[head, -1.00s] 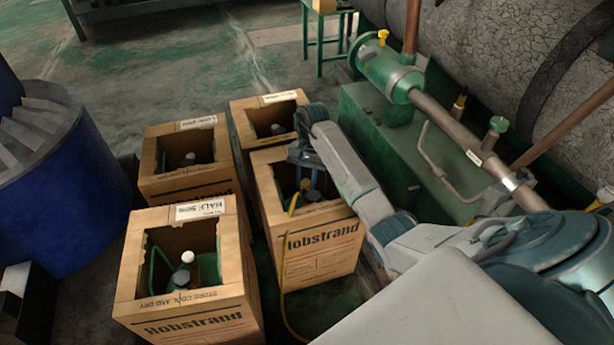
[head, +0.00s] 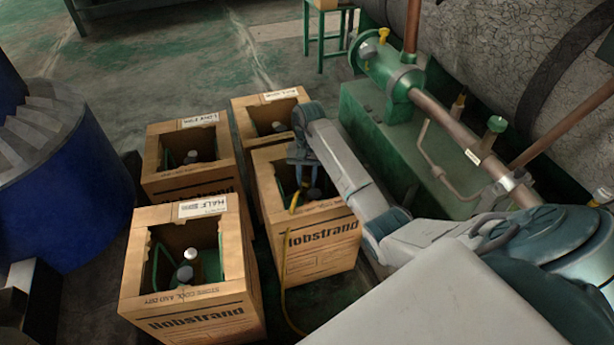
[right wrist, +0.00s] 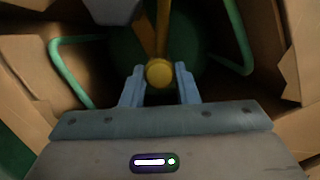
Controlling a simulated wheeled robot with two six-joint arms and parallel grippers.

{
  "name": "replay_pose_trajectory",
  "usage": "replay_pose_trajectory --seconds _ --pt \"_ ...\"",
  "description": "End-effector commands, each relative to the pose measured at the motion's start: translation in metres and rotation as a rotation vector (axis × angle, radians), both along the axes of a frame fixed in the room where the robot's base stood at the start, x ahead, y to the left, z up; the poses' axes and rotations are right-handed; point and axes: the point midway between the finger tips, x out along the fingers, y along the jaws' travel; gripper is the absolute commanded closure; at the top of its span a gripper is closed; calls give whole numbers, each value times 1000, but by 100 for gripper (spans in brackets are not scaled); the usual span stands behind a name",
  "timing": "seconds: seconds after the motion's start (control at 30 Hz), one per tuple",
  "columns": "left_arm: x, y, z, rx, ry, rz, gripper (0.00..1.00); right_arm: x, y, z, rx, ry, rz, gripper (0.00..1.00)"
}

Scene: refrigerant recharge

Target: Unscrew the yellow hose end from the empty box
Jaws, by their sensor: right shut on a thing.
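The cardboard box with the hose (head: 322,245) stands at the front right of the group of boxes. The yellow hose (head: 284,275) runs out of its open top and down its front left side to the floor. My right gripper (head: 300,180) reaches down into the box opening from above. In the right wrist view the round yellow hose end (right wrist: 158,73) sits between the two fingers of my right gripper (right wrist: 160,84), which is shut on it. A green cylinder shows dimly below it inside the box. My left gripper is not in view.
Three more open boxes stand close by: front left (head: 190,318), back left (head: 190,180) and back right (head: 240,115). A blue drum (head: 70,200) stands at the left. Green machinery with copper pipes (head: 400,140) stands right of the boxes.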

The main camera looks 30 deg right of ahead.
Motion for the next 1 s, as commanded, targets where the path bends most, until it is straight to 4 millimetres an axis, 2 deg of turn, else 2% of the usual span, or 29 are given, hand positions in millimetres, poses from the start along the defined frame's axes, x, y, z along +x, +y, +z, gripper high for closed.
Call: replay_pose_trajectory --seconds 1.0 --pt "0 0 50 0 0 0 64 0 0 51 0 -1 -2 94"
